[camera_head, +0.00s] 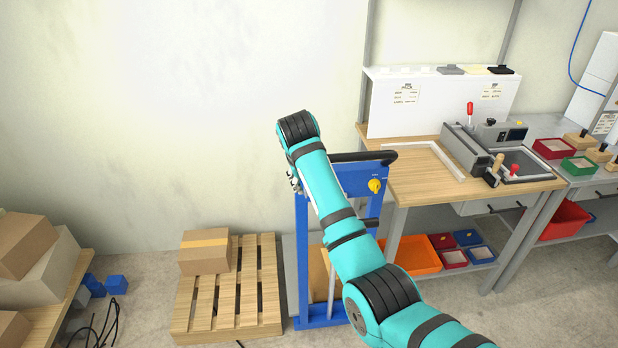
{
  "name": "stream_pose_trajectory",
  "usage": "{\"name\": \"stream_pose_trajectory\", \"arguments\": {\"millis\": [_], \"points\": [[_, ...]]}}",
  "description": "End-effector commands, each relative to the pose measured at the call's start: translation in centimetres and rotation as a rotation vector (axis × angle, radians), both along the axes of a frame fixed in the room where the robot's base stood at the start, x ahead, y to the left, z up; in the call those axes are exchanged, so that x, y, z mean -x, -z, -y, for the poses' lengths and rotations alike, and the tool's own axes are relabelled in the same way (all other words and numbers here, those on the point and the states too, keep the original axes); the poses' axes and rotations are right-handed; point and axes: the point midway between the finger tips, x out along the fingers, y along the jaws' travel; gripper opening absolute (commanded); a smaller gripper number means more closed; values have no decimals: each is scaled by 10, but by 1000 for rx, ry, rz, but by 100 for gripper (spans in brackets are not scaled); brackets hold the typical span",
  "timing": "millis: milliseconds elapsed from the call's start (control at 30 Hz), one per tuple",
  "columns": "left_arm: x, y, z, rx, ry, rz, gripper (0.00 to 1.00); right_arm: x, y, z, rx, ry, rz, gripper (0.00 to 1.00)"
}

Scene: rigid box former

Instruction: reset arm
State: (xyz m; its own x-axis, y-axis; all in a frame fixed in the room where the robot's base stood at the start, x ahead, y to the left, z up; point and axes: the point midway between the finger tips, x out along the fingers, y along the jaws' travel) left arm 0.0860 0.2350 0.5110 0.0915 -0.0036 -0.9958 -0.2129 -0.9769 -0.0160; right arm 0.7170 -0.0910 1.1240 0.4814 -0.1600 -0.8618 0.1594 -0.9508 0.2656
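One teal and black arm of mine comes in from the lower right, most likely my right arm. It reaches up across the middle of the head view and ends at a dark, bent joint. No gripper fingers can be made out on it. Small dark and silvery parts show at the left edge of its upper link, too small to tell what they are. My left arm and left gripper are not in view.
Behind my arm stands a blue frame (303,250) with a black bar. A wooden workbench (415,180) with a grey machine (465,150) is at right. A pallet (255,300) with a cardboard box (204,252) is at left. More boxes (25,245) stand far left.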

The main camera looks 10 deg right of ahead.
Motion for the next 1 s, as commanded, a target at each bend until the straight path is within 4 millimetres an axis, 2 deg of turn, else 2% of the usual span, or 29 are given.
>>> {"name": "stream_pose_trajectory", "arguments": {"millis": [333,367,467,567,700,767,800,867,900,1000], "points": [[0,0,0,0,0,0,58,1,1,0,-1,0,-2,46],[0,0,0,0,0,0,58,1,5,0,-1,-1,-4,46],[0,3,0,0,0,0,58,4,35,3,-3,-6,-22,46],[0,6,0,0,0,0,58,11,93,10,-11,-17,-55,46],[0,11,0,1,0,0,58,38,196,20,-32,-36,-104,46],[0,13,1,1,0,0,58,54,239,25,-40,-42,-124,46],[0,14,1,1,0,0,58,66,267,28,-48,-45,-136,46],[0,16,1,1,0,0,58,87,308,33,-60,-51,-156,46],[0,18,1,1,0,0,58,103,335,37,-65,-53,-170,46],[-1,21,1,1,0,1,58,147,398,46,-85,-56,-203,46]]}}
